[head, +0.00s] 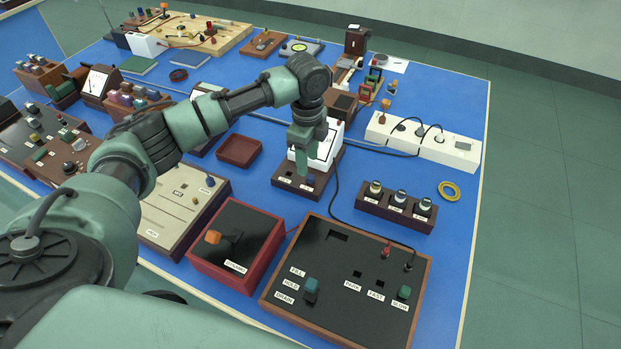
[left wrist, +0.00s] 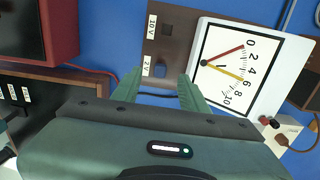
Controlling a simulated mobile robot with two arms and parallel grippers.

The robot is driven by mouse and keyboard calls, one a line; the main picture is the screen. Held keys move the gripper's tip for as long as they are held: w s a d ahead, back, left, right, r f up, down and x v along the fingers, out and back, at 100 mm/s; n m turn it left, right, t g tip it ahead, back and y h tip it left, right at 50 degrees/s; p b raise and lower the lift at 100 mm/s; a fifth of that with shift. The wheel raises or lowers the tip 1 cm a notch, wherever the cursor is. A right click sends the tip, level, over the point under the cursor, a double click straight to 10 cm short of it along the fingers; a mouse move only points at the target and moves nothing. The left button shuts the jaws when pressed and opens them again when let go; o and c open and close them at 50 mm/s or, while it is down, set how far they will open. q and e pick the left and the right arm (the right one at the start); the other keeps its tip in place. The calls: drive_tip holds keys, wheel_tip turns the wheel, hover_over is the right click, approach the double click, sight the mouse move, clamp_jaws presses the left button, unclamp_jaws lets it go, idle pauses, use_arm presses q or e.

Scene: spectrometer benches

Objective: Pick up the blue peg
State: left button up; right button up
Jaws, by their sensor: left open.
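The blue peg (left wrist: 160,71) sits in the wooden base of a white dial meter, by a "2 V" label, in the left wrist view. In the head view it is a small blue spot (head: 310,180) just below my gripper. The meter (head: 325,150) is partly hidden behind the gripper; its dial (left wrist: 236,66) shows in the left wrist view. My left gripper (head: 301,165) points down over the base. In the left wrist view its open fingers (left wrist: 160,76) appear on either side of the peg, holding nothing. I cannot tell the height gap. My right gripper is not in view.
A black panel (head: 355,255) with knobs and a red-framed box (head: 240,225) stand in front. A rack of small jars (head: 396,206) and a white power strip (head: 460,150) stand right. A cable runs beside the meter. Blue bench is bare around the yellow ring (head: 449,190).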

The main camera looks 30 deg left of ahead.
sight(309, 176)
use_arm(q)
drive_tip(key=shift+s+d+f, duration=0.1)
drive_tip(key=shift+s+f, duration=0.05)
drive_tip(key=shift+f, duration=0.25)
drive_tip(key=f, duration=0.3)
drive_tip(key=f+p, duration=0.1)
drive_tip(key=shift+w+f, duration=0.25)
drive_tip(key=shift+f, duration=0.15)
drive_tip(key=shift+s+d, duration=0.1)
clamp_jaws()
